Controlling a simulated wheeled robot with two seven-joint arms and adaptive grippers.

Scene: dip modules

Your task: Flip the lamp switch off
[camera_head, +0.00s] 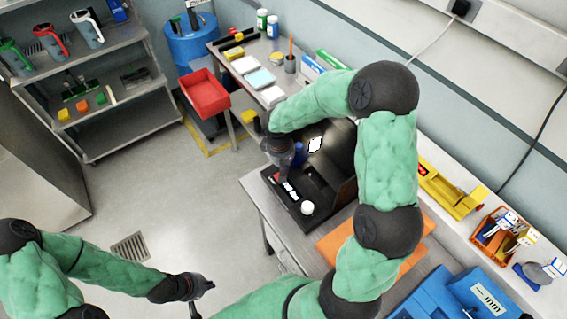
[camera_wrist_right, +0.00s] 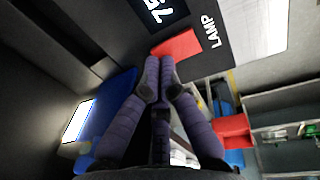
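The lamp switch is a red rocker (camera_wrist_right: 177,46) next to the printed word LAMP in the right wrist view. It sits on a black device (camera_head: 318,190) on the bench, and a bit of red shows there in the head view, partly behind my gripper. My right gripper (camera_wrist_right: 163,62) has its fingertips together, with nothing between them. The tips overlap the near edge of the red switch; I cannot tell whether they touch it. My left gripper (camera_head: 204,298) hangs over the floor, far from the device, with its fingers spread and empty.
A white round knob or cap (camera_head: 307,208) stands on the device's front corner. A blue object (camera_wrist_right: 108,112) is close beside my right fingers. An orange mat (camera_head: 335,243) lies nearby on the bench. A red bin (camera_head: 205,95) stands beyond it. The floor at left is clear.

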